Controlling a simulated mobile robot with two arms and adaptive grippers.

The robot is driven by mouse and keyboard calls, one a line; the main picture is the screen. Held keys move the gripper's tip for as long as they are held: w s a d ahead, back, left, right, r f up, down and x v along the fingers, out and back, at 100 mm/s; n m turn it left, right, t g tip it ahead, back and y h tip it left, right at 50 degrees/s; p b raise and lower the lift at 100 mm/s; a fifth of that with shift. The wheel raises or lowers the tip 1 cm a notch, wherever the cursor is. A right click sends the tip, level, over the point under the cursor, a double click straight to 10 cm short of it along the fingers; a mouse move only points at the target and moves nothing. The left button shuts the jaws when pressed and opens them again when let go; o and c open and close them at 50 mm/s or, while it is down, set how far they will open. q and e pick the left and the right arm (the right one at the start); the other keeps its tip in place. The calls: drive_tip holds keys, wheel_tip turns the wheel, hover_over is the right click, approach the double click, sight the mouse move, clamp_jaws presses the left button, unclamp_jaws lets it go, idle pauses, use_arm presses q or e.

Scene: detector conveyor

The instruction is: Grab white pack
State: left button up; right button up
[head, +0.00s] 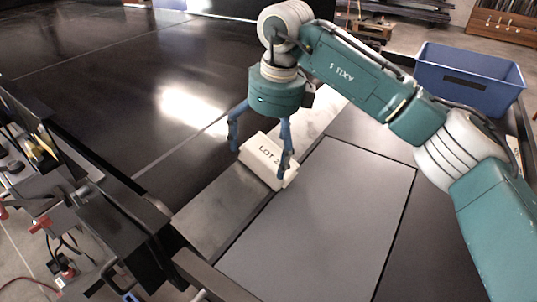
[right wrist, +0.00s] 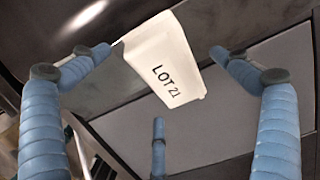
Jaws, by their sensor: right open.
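The white pack (head: 263,160), a box printed "LOT 2…", lies on the light metal strip beside the dark conveyor. In the right wrist view the white pack (right wrist: 165,65) reads "LOT 21" and sits between the spread blue fingers. My right gripper (head: 261,142) is above and around the pack, with blue fingers on its left and right sides. It is open, and the wrist view (right wrist: 160,70) shows gaps between the fingers and the pack. In the head view one finger covers part of the pack's right end. My left gripper is not in view.
A blue bin (head: 468,78) stands at the back right. A grey flat panel (head: 320,220) lies right of the strip, clear of objects. The dark conveyor surface (head: 110,90) at left is empty. Cables and small equipment (head: 50,200) crowd the left edge.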

drive_tip(key=shift+a+f, duration=0.1)
drive_tip(key=shift+f, duration=1)
drive_tip(key=c, duration=1.6)
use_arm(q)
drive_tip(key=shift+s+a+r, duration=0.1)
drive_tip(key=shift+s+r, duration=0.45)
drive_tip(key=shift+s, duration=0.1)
use_arm(e)
drive_tip(key=shift+w, duration=0.1)
drive_tip(key=shift+c, duration=0.3)
